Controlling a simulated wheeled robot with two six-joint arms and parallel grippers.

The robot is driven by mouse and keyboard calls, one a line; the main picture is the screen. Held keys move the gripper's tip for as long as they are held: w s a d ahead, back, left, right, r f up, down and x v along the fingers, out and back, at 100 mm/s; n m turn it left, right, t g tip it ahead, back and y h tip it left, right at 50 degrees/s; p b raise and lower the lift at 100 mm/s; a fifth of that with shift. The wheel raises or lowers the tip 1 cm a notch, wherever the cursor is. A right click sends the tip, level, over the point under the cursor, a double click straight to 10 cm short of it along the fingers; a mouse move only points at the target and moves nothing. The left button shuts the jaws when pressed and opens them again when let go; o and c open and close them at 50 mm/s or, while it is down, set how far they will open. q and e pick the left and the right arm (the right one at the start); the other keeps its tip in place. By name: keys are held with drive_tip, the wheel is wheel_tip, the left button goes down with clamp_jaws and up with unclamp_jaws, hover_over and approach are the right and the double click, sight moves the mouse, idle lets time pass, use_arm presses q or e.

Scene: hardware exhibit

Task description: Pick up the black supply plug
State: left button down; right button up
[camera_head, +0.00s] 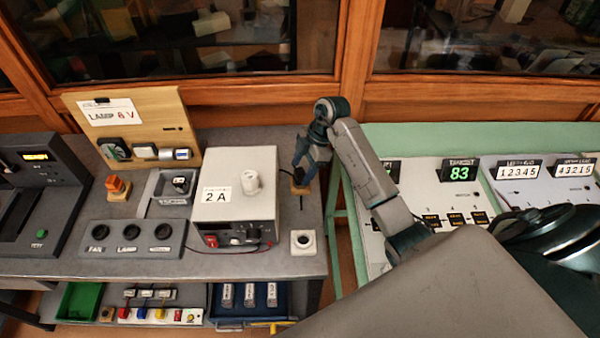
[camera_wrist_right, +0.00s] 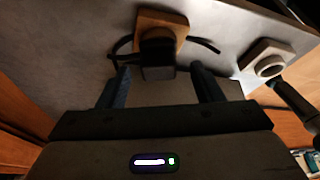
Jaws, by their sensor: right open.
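The black supply plug (camera_wrist_right: 157,58) stands on a small wooden block (camera_wrist_right: 160,24) on the grey bench, with a dark cable beside it. In the head view the block (camera_head: 299,189) shows just right of the grey power supply box, and my gripper hides most of the plug. My right gripper (camera_head: 302,172) is directly over the block. In the wrist view its two fingers (camera_wrist_right: 160,84) are apart, one on each side of the plug, with gaps visible. The plug is not clamped. My left gripper is not in view.
The power supply (camera_head: 236,190) marked 2 A stands close left of the gripper. A white square socket (camera_head: 303,242) sits in front, near the bench edge. The green-framed console (camera_head: 440,190) is to the right across a gap. A wooden lamp board (camera_head: 150,115) stands farther left.

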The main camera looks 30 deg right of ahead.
sight(295, 172)
drive_tip(key=shift+w+a+f, duration=0.1)
drive_tip(key=shift+f, duration=0.3)
drive_tip(key=c, duration=1.1)
drive_tip(key=shift+r, duration=0.1)
drive_tip(key=shift+r, duration=0.3)
wheel_tip(295, 172, up, 3)
drive_tip(key=shift+r+b, duration=0.1)
drive_tip(key=shift+b, duration=0.6)
wheel_tip(295, 172, up, 5)
drive_tip(key=shift+r+p, duration=0.1)
drive_tip(key=shift+p, duration=1.15)
drive_tip(key=shift+r+p, duration=0.45)
